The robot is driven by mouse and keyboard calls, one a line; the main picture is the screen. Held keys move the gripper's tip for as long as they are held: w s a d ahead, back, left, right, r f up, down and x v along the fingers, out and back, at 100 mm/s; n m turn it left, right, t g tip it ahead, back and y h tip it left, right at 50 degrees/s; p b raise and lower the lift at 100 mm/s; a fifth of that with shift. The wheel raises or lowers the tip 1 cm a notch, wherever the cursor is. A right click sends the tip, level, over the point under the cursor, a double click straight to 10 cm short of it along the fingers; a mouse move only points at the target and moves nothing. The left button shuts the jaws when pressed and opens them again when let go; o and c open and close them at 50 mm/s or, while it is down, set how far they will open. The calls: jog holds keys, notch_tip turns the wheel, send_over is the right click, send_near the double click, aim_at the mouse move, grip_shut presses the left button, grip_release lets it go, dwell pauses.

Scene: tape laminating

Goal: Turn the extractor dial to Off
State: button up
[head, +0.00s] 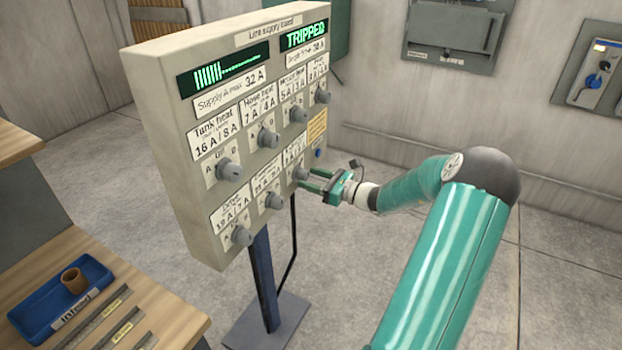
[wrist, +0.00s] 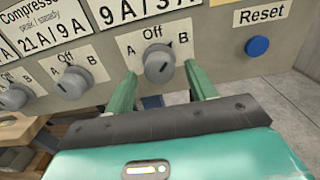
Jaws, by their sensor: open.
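A grey dial (wrist: 159,68) sits at the bottom right of the supply board, under a label reading 9 A/3 A, with A, Off and B around it. The name on its label is cut off in the wrist view and too small to read in the head view, so I cannot confirm it is the extractor dial. Its pointer setting is hard to tell. My gripper (head: 305,178) is open at this dial (head: 301,173). In the wrist view its fingers stand left and right of the dial, and contact cannot be made out.
The board (head: 185,145) stands on a blue post and carries several other dials; a display (head: 306,35) reads TRIPPED. A blue Reset button (wrist: 257,46) is right of the dial. A bench with a blue tray (head: 35,318) is at lower left.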

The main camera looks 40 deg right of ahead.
jog(key=shift+w+a, duration=0.1)
jog(key=shift+w, duration=0.3)
jog(key=c, duration=1)
jog(key=shift+n, duration=0.3)
jog(key=n, duration=0.8)
jog(key=o, duration=1)
